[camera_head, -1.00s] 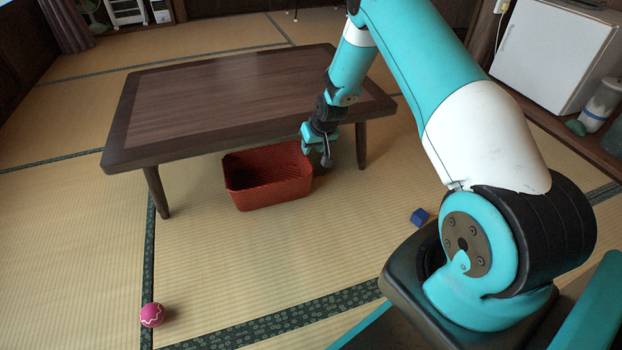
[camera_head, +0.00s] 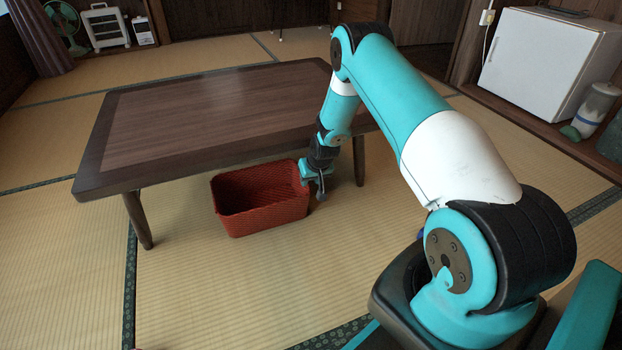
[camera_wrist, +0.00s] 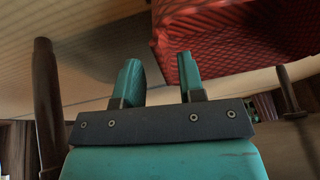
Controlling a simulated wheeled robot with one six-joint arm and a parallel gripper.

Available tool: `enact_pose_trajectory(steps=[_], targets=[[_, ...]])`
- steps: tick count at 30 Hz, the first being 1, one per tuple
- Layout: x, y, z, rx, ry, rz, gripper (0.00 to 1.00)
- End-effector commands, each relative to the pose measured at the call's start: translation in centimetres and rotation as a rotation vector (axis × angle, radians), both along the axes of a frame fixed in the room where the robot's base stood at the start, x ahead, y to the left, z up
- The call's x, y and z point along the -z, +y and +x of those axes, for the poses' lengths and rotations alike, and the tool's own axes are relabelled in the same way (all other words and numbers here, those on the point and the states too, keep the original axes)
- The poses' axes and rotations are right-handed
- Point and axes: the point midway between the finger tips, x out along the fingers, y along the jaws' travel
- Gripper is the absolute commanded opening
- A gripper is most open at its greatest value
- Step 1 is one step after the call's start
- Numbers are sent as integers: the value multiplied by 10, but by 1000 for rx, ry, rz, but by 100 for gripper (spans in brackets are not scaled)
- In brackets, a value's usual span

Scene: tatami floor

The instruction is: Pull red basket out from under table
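The red basket (camera_head: 262,222) stands on the tatami at the front edge of the low brown table (camera_head: 120,172). Its front and much of its open inside show; its back lies close to or under the table edge. My gripper (camera_head: 318,196) points down at the basket's right side, near the rim. In the wrist view, my gripper (camera_wrist: 158,78) has its two teal fingers apart. The basket (camera_wrist: 235,35) fills the upper right there, and the right finger overlaps its corner. I cannot tell whether that finger touches it. Nothing is clearly clamped between the fingers.
A front table leg (camera_head: 138,220) stands left of the basket, and another leg (camera_head: 359,160) is just right of my gripper. The tatami (camera_head: 230,290) in front of the basket is clear. A white fridge (camera_head: 545,62) stands at the back right.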

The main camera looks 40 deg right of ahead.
Motion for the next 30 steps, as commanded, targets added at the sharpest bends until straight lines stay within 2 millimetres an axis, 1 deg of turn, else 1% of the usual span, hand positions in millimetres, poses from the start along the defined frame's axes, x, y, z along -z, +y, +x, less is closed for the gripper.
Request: enact_pose_trajectory(steps=[1,6,12,16,25,26,27,29,30], targets=[[11,0,2,0,0,0,36],[37,-2,12,1,0,0,36],[59,-3,22,2,1,0,36],[63,-3,25,2,0,0,36],[63,-3,26,2,0,0,36],[63,-3,26,2,0,0,32],[63,-3,26,2,1,0,22],[63,-3,26,2,1,0,9],[63,-3,26,2,1,0,0]])
